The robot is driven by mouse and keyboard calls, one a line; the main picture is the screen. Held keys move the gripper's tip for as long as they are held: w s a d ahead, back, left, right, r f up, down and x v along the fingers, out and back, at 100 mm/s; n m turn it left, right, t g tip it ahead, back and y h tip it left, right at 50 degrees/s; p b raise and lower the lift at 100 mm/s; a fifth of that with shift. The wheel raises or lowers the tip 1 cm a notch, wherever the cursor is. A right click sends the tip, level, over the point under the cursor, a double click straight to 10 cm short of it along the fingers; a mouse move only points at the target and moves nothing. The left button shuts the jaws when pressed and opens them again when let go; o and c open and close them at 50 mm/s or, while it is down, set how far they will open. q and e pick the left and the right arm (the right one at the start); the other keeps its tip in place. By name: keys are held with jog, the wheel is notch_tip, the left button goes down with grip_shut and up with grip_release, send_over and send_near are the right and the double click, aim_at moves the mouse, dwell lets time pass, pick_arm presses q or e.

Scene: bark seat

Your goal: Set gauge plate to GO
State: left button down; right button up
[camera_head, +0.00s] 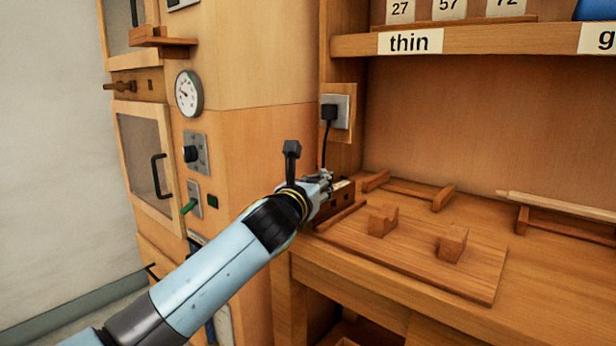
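My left gripper (326,183) reaches in from the lower left to the back left of the workbench. Its fingers are small and partly hidden behind the wrist, so I cannot tell whether they are open or shut. A small wooden block (343,200) with dark holes and a pale top mark stands right at the fingers. The gripper covers part of it, and I cannot tell whether they touch. This block may be the gauge plate, but no GO mark can be read. My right gripper is not in view.
A wooden board (400,262) with two notched blocks (383,220) lies on the bench. A pale rod (555,205) rests at the right. A black plug (329,112) with a cord hangs behind the gripper. A cabinet with a dial (189,94) stands left. A shelf labelled "thin" (411,42) overhangs.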

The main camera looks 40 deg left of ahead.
pick_arm(q)
jog(key=shift+w+d, duration=0.2)
jog(key=shift+w, duration=0.8)
jog(key=c, duration=1.4)
grip_release()
jog(key=shift+d, duration=0.25)
jog(key=shift+c, duration=0.2)
jog(key=o, duration=0.4)
jog(key=shift+a, duration=0.1)
jog(key=v, duration=1.2)
